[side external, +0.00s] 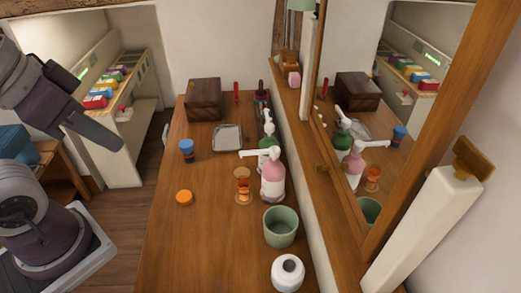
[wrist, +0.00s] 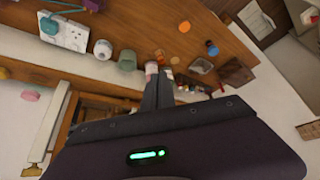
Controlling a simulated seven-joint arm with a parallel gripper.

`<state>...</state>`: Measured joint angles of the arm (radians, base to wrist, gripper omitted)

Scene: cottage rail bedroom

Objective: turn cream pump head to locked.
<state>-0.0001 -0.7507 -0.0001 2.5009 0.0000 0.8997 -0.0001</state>
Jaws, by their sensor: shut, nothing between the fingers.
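A pink pump bottle (side external: 272,182) stands upright on the wooden table with a white pump head (side external: 272,154), its nozzle pointing left. A green bottle (side external: 264,158), also with a white pump, stands just behind it, partly hidden. Which one is the cream pump I cannot tell. My gripper (side external: 119,147) is at the left, apart from both bottles and left of the table. In the wrist view its fingers (wrist: 157,93) are together and empty; the pink bottle (wrist: 151,68) shows past the tips, partly covered.
An amber hourglass-like item (side external: 243,186) stands left of the pink bottle, with a green cup (side external: 281,227) and white jar (side external: 288,273) in front. An orange lid (side external: 184,198), blue cup (side external: 186,150), tray (side external: 228,138) and wooden box (side external: 205,99) are around. A mirror (side external: 380,100) borders the right. The front left tabletop is clear.

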